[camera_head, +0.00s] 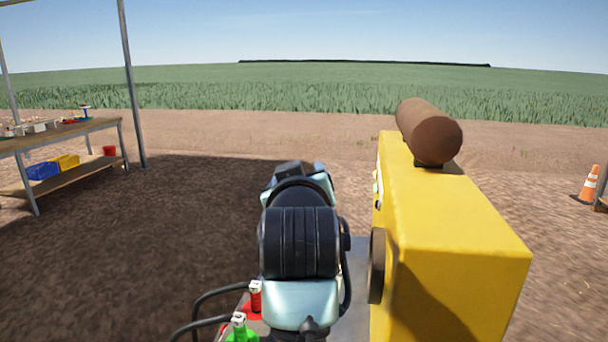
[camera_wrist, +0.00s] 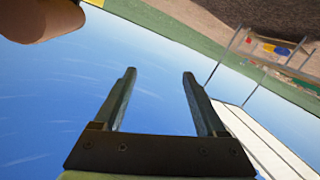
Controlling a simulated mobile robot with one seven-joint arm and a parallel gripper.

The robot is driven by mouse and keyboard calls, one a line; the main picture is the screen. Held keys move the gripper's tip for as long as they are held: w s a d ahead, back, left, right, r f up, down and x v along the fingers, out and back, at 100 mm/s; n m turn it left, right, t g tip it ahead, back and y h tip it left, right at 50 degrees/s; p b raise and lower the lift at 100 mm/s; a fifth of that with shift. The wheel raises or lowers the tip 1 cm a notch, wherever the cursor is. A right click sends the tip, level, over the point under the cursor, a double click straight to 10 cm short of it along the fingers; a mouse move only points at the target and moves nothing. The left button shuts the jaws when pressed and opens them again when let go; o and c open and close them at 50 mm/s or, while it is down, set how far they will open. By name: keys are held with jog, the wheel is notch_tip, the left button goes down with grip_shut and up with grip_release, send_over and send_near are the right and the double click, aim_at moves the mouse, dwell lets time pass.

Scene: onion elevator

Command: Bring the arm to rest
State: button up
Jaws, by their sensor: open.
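My gripper (camera_wrist: 158,85) shows in the wrist view with its two fingers apart and nothing between them. Sky fills the space behind the fingers, and the ground is at the top right, so the wrist camera is tilted far over. In the head view my arm is folded up in front of the camera, left of a yellow machine body (camera_head: 440,235). The gripper itself is hidden there behind the arm links.
A brown cylinder (camera_head: 428,130) sits on top of the yellow body, close to the arm. A workbench (camera_head: 60,135) with bins is at left. An orange cone (camera_head: 588,186) stands at right. Open soil lies ahead.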

jog(key=s+r+m+t+p, duration=0.2)
jog(key=s+r+t, duration=0.9)
jog(key=s+r, duration=1.1)
jog(key=s+m, duration=0.2)
jog(key=s, duration=0.1)
jog(key=shift+s+d+r+h, duration=0.15)
jog(key=shift+d+h, duration=0.15)
jog(key=shift+d, duration=0.1)
